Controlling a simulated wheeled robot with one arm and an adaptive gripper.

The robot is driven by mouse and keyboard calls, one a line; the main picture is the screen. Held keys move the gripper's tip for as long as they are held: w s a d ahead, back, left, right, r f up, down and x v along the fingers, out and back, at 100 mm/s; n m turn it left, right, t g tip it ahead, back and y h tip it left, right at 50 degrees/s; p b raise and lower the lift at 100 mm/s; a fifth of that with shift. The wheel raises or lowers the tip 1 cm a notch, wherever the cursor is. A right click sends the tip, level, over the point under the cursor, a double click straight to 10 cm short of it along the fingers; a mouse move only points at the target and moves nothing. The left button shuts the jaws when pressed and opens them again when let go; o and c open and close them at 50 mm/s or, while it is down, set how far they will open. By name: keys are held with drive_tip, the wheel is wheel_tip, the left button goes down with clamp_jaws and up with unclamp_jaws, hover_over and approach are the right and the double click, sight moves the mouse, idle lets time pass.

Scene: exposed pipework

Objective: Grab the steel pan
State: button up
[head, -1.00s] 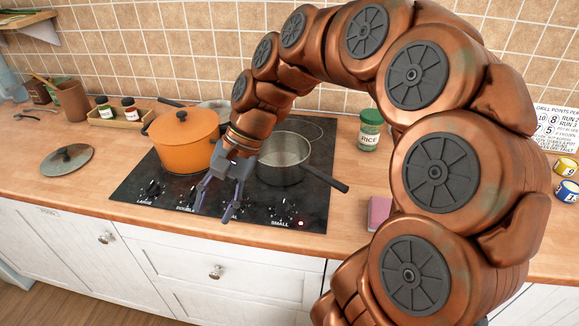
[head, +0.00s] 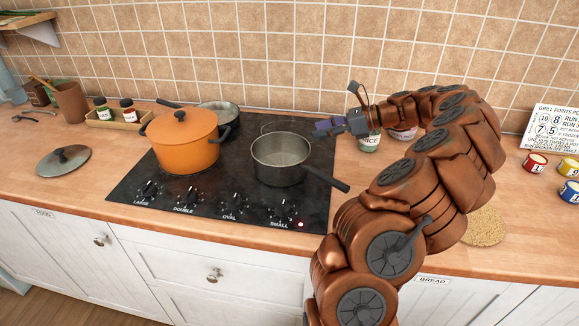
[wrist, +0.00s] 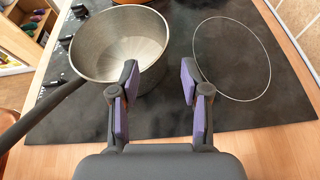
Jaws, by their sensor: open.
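A grey steel pan (head: 281,158) with a dark handle (head: 327,180) sits upright on the right side of the black hob. In the wrist view the pan (wrist: 118,45) is at upper left, its handle (wrist: 42,112) reaching to the lower left. A second steel pan (head: 222,116) stands at the back of the hob, partly hidden by the orange pot. My gripper (head: 336,110) is open and empty, above the hob's right edge and to the right of the nearer pan. In the wrist view its fingers (wrist: 159,78) are apart; the left one overlaps the pan's rim in the picture.
An orange lidded pot (head: 183,142) stands left of the pan. A rice jar (head: 368,142) is partly hidden behind my gripper. A loose lid (head: 63,159) lies on the left counter, a round mat (head: 486,227) on the right. The tiled wall (head: 290,60) closes the back.

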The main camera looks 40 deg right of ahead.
drive_tip(key=shift+p+x, duration=0.55)
drive_tip(key=shift+x, duration=3.15)
drive_tip(key=shift+w+d, duration=0.1)
drive_tip(key=shift+d, duration=0.1)
drive_tip(key=shift+c, duration=0.4)
clamp_jaws()
